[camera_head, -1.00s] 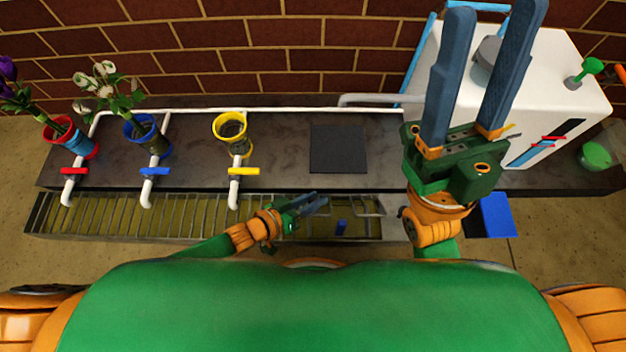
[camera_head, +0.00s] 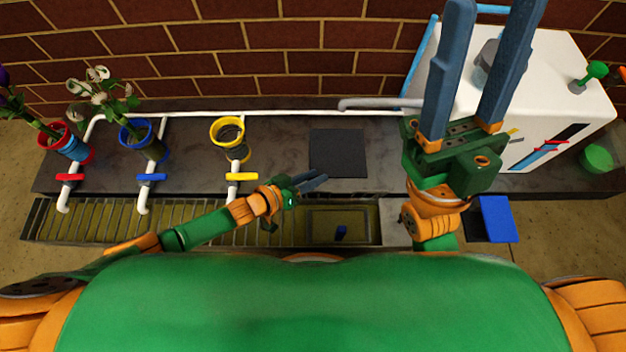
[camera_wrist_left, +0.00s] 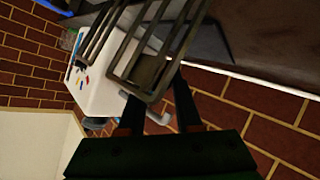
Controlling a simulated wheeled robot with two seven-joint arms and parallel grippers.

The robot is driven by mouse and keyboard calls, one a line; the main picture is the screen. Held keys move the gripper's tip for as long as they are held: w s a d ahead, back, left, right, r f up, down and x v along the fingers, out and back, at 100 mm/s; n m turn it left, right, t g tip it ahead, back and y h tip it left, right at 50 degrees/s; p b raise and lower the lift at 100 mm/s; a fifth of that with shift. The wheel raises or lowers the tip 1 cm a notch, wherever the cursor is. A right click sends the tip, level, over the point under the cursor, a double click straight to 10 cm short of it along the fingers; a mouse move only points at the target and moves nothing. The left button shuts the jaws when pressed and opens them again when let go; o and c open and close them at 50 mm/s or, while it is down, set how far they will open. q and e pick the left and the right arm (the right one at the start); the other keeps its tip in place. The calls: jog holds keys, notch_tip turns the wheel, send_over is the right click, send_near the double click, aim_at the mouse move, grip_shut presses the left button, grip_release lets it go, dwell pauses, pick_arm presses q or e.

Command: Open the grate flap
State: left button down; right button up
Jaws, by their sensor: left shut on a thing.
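The grate trough (camera_head: 150,222) runs along the front of the counter. At its right end is a rectangular opening (camera_head: 320,226) with no bars across it. The grate flap (camera_wrist_left: 180,30) shows in the left wrist view as a barred metal frame, tilted across the top. My left gripper (camera_head: 316,182) is above the trough, behind the opening, with its fingers (camera_wrist_left: 156,92) shut on the flap's rim. The flap is hard to make out in the head view. My right gripper (camera_head: 475,70) points up, its fingers apart and nothing seen between them.
A small blue object (camera_head: 341,232) is inside the opening. Behind are a dark square pad (camera_head: 338,152), a yellow cup (camera_head: 228,130) and pipes with coloured valves. A white machine (camera_head: 545,110) stands right, behind my right gripper. A blue panel (camera_head: 497,219) is at front right.

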pick_arm(q)
jog(key=shift+a+f, duration=0.3)
jog(key=shift+f, duration=0.1)
jog(key=c, duration=1)
grip_release()
jog(key=shift+c, duration=0.2)
jog(key=o, duration=0.4)
jog(key=shift+c, duration=0.2)
jog(key=shift+o, duration=0.3)
jog(key=shift+f, duration=0.1)
jog(key=shift+d+r, duration=0.15)
jog(key=shift+r, duration=0.05)
